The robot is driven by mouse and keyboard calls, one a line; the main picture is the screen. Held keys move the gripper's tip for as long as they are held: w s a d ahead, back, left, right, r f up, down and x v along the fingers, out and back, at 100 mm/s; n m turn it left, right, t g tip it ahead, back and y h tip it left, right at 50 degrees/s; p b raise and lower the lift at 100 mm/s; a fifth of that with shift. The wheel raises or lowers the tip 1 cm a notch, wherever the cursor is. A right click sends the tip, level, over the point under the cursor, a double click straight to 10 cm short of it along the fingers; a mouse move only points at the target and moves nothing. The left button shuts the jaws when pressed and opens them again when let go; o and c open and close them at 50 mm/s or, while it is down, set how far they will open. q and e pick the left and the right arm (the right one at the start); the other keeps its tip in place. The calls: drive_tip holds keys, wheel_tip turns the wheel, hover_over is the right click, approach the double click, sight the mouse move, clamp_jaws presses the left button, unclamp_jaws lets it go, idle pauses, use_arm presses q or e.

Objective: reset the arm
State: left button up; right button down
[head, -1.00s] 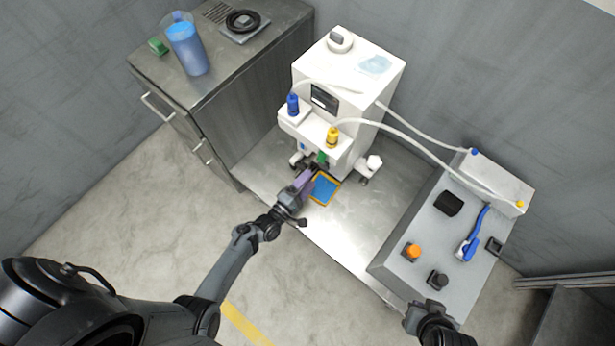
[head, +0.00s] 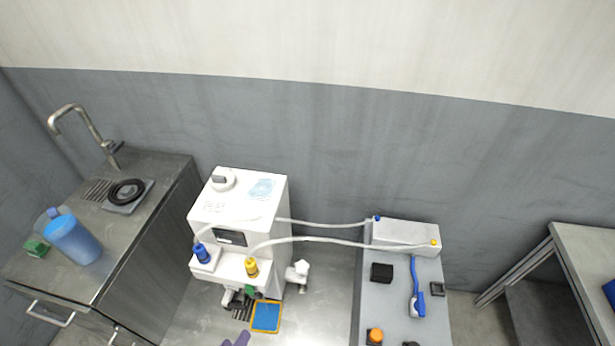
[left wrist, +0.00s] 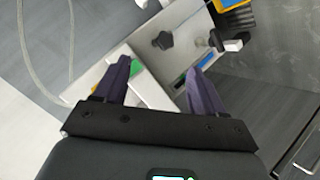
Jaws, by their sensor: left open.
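My left gripper (left wrist: 160,82) shows in the left wrist view with its two purple fingers spread apart. No object is clearly held between them. Parts of the white machine lie behind the fingers in that view. In the head view only a bit of purple finger of the left gripper (head: 237,340) shows at the bottom edge, below the white machine (head: 240,215). The rest of the left arm is out of that frame. My right gripper is out of view.
A blue pad with a yellow border (head: 266,317) lies before the machine. A grey bench (head: 390,300) with a blue-handled tool (head: 416,285) stands right. A steel sink counter (head: 150,190) with a blue jug (head: 72,240) stands left. Tubes (head: 320,241) link machine and white box (head: 405,236).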

use_arm(q)
drive_tip(key=s+a+r+m+g+y, duration=0.3)
drive_tip(key=s+r+m+g, duration=0.5)
drive_tip(key=s+r, duration=0.3)
wheel_tip(320, 180, up, 37)
drive_tip(key=p, duration=3.8)
drive_tip(key=shift+s+d+f, duration=0.15)
drive_tip(key=shift+s+d, duration=0.1)
